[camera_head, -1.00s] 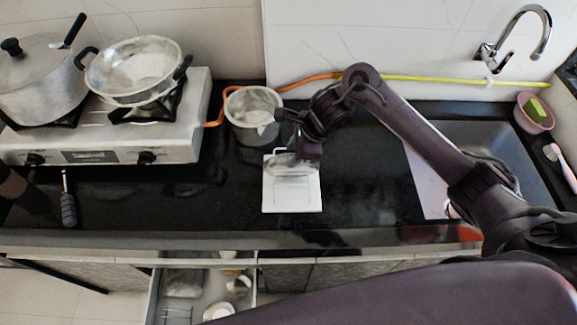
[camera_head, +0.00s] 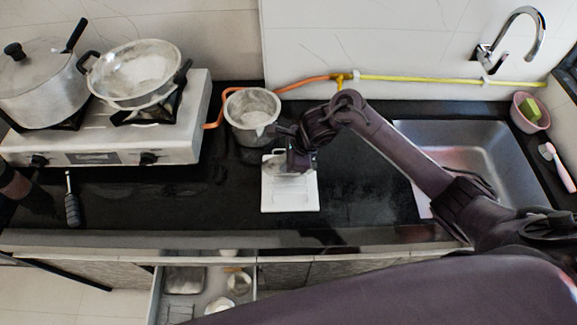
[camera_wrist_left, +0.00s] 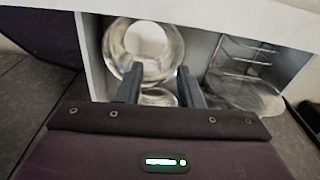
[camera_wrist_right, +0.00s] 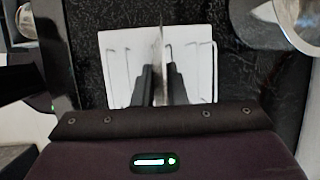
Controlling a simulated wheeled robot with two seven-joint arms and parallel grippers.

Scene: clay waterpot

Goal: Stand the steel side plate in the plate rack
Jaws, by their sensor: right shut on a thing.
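The plate rack (camera_head: 290,202) is a white flat base with thin wire hoops, on the black counter in front of the steel jug. My right gripper (camera_head: 293,168) is over its back part. In the right wrist view the right gripper (camera_wrist_right: 160,72) is shut on the steel side plate (camera_wrist_right: 160,38), which shows edge-on between the rack's wire hoops. The plate (camera_head: 280,160) is partly hidden by the gripper in the head view; I cannot tell whether it touches the base. My left gripper (camera_wrist_left: 160,82) is open and empty above the drawer.
The steel jug (camera_head: 252,114) stands close behind the rack. The stove (camera_head: 110,148) with a pot and pan is at left, the sink (camera_head: 480,155) at right. An open drawer (camera_head: 205,290) holds dishes. Counter is clear right of the rack.

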